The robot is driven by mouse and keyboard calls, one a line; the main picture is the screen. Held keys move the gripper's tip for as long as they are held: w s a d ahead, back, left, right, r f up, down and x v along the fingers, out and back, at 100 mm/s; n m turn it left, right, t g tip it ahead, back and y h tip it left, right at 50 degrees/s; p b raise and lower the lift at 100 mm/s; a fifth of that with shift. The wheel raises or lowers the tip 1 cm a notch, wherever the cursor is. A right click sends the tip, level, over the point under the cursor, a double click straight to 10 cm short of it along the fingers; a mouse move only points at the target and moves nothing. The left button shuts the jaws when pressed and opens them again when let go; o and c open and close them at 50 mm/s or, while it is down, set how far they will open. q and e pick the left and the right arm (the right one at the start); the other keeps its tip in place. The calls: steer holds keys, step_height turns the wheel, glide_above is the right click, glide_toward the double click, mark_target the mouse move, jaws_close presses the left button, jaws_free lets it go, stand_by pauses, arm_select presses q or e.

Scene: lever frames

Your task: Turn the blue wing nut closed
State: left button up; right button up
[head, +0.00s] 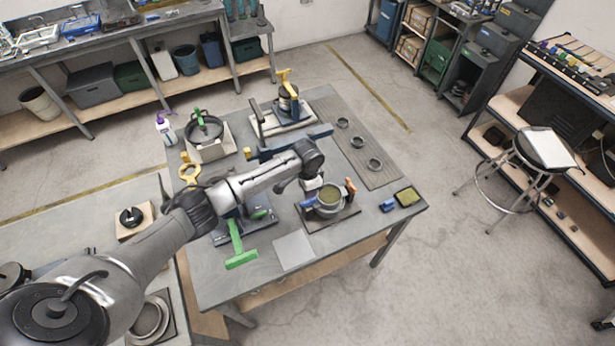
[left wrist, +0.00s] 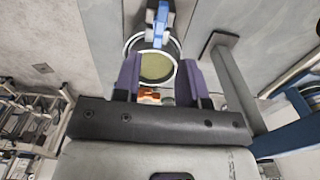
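A round clamp vessel (head: 329,198) with a greenish disc inside stands on a dark base plate at the front right of the table. A small blue part, which looks like the blue wing nut (head: 307,203), is at its left side. In the left wrist view the blue wing nut (left wrist: 160,22) shows at the rim of the vessel (left wrist: 155,66), beyond the fingertips. My left gripper (head: 312,183) hangs just above and behind the vessel. In the left wrist view its two fingers (left wrist: 160,78) are apart, with nothing held between them. My right gripper is not in view.
An orange handle (head: 350,187) stands at the vessel's right. A blue block (head: 388,205) and a green-topped pad (head: 408,197) lie further right. A green T-handle (head: 239,250) and a bare grey plate (head: 293,250) are in front. Other fixtures stand behind my left arm.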

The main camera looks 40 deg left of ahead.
arm_select(q)
step_height(320, 180, up, 6)
steer(key=shift+r, duration=0.2)
stand_by(0.7)
steer(key=w+d+r+t+y, duration=0.1)
steer(key=w+d+r+t, duration=0.1)
steer(key=r+t, duration=0.35)
steer(key=w+d+r+t+y, duration=0.1)
steer(key=w+d+r+t, duration=0.15)
steer(key=r, duration=0.65)
steer(key=s+d+r+t+p, duration=0.1)
steer(key=s+d+r+t, duration=0.1)
steer(key=s+d+r, duration=0.25)
steer(key=s+d+f+n+g+p, duration=0.1)
steer(key=s+f, duration=0.3)
steer(key=s, duration=0.7)
steer(key=s+d+f+n+g+h+p, duration=0.1)
steer(key=s+f+g+p, duration=0.2)
steer(key=s, duration=0.8)
steer(key=s+d+f+n+g+h+p, duration=0.1)
steer(key=s+f, duration=0.5)
steer(key=s, duration=0.6)
steer(key=shift+d+f+g+p, duration=0.25)
steer(key=shift+d+g+p, duration=0.4)
steer(key=shift+p, duration=0.35)
